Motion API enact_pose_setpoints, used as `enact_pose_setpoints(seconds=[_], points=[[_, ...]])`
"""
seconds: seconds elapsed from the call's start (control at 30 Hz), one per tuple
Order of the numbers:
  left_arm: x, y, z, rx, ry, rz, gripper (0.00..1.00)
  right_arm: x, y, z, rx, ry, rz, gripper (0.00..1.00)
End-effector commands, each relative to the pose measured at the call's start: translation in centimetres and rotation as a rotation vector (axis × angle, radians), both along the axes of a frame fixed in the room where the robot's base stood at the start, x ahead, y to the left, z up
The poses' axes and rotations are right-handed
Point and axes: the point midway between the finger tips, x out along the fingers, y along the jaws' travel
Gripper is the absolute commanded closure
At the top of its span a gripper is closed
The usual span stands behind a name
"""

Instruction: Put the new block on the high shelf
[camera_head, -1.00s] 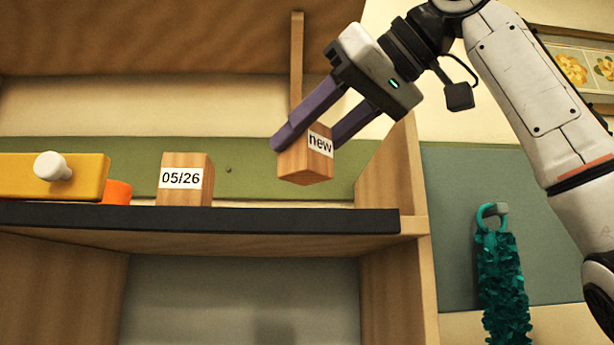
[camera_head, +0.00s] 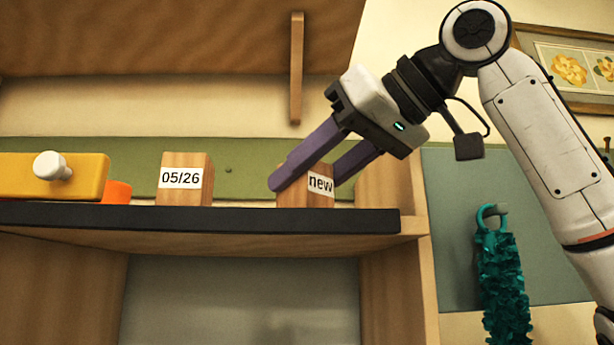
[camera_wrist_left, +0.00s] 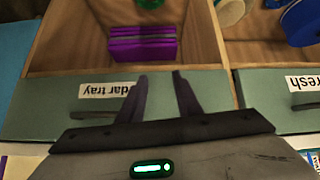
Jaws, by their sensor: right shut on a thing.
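The new block (camera_head: 319,186), a wooden cube labelled "new", is at the high shelf (camera_head: 200,219), to the right of the "05/26" block. It looks level, its lower edge hidden by the shelf's black front edge, so I cannot tell whether it touches the shelf. My right gripper (camera_head: 305,180) comes from the upper right, its purple fingers shut on the block. My left gripper (camera_wrist_left: 160,82) shows in the left wrist view, its two fingers apart with nothing between them, above a green drawer front.
The "05/26" block (camera_head: 184,180) stands on the shelf, with a yellow box (camera_head: 85,172) with a white knob and an orange thing (camera_head: 117,192) farther left. A wooden side panel (camera_head: 385,170) bounds the right. The drawer (camera_wrist_left: 185,101) below my left gripper holds purple items (camera_wrist_left: 142,45).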

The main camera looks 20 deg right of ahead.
Motion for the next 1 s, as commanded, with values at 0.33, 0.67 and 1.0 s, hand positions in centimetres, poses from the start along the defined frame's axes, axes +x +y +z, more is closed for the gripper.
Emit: enact_pose_setpoints(seconds=[0.33,0.67,1.0], points=[[-0.1,0.0,-0.1,0.001,0.002,0.001,0.69,0.0,0.0,-0.2,0.000,0.001,0.000,0.41],[0.0,0.0,-0.3,0.001,0.002,0.001,0.69,-1.8,-1.0,1.0,0.002,-0.002,0.001,0.41],[0.0,0.0,-0.8,0.001,0.002,0.001,0.69,-7.6,-4.1,3.8,0.001,-0.003,0.000,0.41]])
